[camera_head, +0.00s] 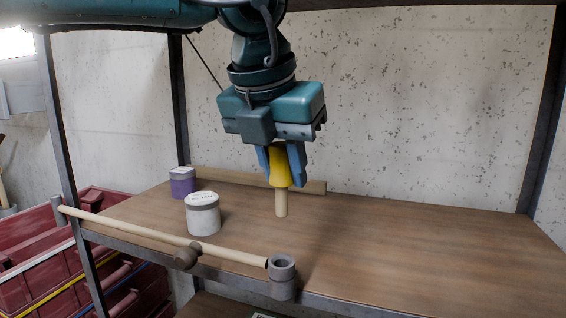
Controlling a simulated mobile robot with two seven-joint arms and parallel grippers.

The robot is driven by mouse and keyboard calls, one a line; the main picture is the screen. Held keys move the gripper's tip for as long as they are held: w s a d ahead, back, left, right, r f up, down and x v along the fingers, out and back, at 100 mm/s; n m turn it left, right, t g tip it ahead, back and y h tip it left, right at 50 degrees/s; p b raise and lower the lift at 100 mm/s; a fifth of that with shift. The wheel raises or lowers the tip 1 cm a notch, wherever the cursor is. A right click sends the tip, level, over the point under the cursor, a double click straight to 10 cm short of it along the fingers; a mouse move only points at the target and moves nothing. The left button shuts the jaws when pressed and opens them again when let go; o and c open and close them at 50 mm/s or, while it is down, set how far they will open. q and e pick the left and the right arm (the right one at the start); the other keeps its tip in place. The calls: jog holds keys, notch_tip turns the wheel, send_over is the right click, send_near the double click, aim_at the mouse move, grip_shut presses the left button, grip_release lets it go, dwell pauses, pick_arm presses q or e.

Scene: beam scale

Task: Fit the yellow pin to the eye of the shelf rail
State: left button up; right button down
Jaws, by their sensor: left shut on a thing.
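My left gripper (284,165) comes down from the top of the head view and is shut on the yellow pin (279,169). The pin has a yellow upper part and a pale wooden shaft that points down, about upright. It is over the shelf board; I cannot tell whether its lower end touches the board. The shelf rail (150,228) is a pale wooden rod along the shelf's front edge. Its grey eye (282,276) is a ring at the rail's right end, open at the top, in front of and below the pin. My right gripper does not show.
A white lidded jar (203,214) stands on the wooden shelf (420,245) left of the pin, with a purple jar (182,183) behind it. Dark posts frame the shelf. The shelf's right side is clear. Red crates (35,265) stand lower left.

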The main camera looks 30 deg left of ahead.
aim_at(283, 215)
pick_arm(q)
jog(key=shift+f, duration=0.1)
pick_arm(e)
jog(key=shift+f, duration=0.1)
pick_arm(q)
jog(key=shift+f+b, duration=0.65)
jog(key=shift+b, duration=0.1)
notch_tip(283, 215, down, 2)
jog(key=shift+f+b, duration=0.25)
jog(key=shift+b, duration=0.95)
jog(key=shift+f+b, duration=0.75)
jog(key=shift+f, duration=0.1)
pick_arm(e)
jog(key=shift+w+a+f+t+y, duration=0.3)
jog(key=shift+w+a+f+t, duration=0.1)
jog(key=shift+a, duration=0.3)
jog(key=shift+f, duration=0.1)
